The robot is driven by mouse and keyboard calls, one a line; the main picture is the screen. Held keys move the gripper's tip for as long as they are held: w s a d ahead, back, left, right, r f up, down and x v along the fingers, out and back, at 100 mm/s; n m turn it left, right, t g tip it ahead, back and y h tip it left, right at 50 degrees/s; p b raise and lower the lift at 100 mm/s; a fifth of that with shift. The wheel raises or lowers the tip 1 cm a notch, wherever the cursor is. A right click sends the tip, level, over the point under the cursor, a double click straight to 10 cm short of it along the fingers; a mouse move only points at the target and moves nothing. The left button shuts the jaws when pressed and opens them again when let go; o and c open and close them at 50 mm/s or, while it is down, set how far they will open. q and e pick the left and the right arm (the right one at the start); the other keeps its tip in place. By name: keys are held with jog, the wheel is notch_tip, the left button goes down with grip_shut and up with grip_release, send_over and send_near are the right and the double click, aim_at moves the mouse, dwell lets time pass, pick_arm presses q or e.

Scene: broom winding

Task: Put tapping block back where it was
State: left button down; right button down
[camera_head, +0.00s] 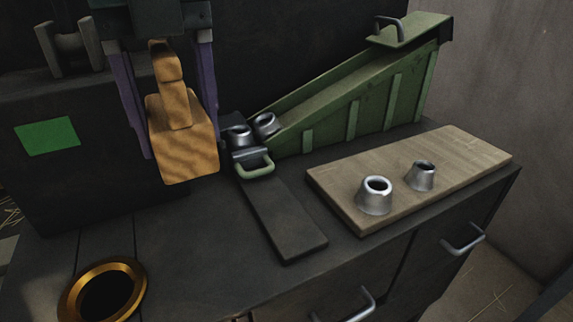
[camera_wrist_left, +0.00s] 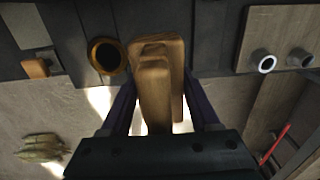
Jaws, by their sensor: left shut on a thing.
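The tapping block (camera_head: 183,140) is a light wooden block with a narrower handle, held in the air over the dark bench (camera_head: 195,265). My left gripper (camera_head: 178,130) is shut on it, with a purple finger on each side. The block also shows in the left wrist view (camera_wrist_left: 155,95), between the two fingers, where it hides part of the bench behind it. My right gripper is not in view.
A brass ring (camera_head: 72,300) sits at the bench's front left. A green ramp (camera_head: 375,100) holds metal collars (camera_head: 265,124) at its low end. A wooden board (camera_head: 455,160) at right bears two metal collars (camera_head: 376,196). A dark box with a green square (camera_head: 47,136) stands left.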

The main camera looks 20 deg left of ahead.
pick_arm(q)
jog(key=b, duration=0.1)
send_over(210, 247)
notch_tip(210, 247, down, 10)
jog(key=shift+f+b, duration=0.5)
jog(key=shift+f, duration=1.8)
jog(key=shift+f, duration=0.15)
jog(key=shift+c, duration=0.6)
grip_release()
jog(key=shift+r, duration=0.6)
notch_tip(210, 247, up, 11)
jog(key=shift+r+p, duration=0.1)
jog(key=shift+p, duration=0.8)
